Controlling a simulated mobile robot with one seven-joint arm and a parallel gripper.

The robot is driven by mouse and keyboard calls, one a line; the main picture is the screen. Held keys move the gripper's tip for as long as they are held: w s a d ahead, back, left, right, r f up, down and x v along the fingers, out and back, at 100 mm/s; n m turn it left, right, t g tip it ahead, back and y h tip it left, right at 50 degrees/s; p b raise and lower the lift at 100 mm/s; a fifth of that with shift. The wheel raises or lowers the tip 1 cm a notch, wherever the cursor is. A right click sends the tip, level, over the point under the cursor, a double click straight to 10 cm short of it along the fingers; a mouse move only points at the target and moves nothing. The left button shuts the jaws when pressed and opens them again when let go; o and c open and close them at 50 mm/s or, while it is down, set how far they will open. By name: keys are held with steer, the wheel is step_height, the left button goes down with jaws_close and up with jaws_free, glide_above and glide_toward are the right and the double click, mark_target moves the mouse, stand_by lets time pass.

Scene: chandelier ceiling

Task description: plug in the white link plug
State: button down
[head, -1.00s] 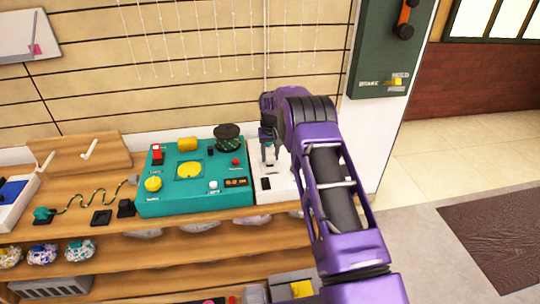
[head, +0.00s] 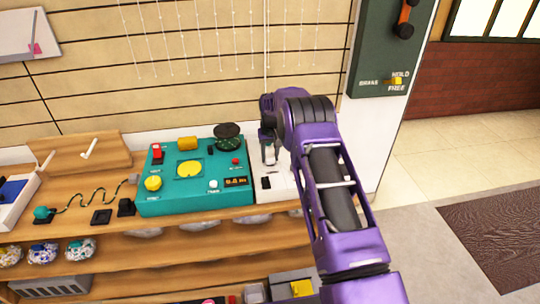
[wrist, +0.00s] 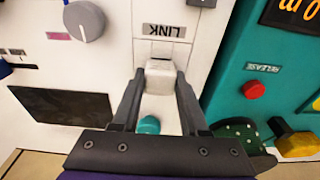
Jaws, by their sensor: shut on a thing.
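The white link plug (wrist: 160,68) is a pale block between my fingertips in the wrist view. My gripper (wrist: 158,80) is shut on it. The plug is just below the LINK label (wrist: 163,31) on the white panel (wrist: 120,60). Its far end looks close against the panel, but I cannot tell whether it is seated in a socket. A teal rounded piece (wrist: 148,125) shows between the fingers, nearer the palm. In the head view my gripper (head: 268,156) is over the white unit (head: 280,184), partly hidden by my purple arm.
The teal console (head: 188,205) stands left of the white unit, with a dark round piece (head: 228,131) at its back. A red release button (wrist: 254,90) and a grey knob (wrist: 84,21) are near my gripper.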

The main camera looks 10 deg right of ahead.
steer(key=shift+f, duration=0.15)
jaws_free()
stand_by(0.6)
steer(key=shift+r+p, duration=1.65)
steer(key=shift+r, duration=2.1)
steer(key=shift+c, duration=0.2)
jaws_close()
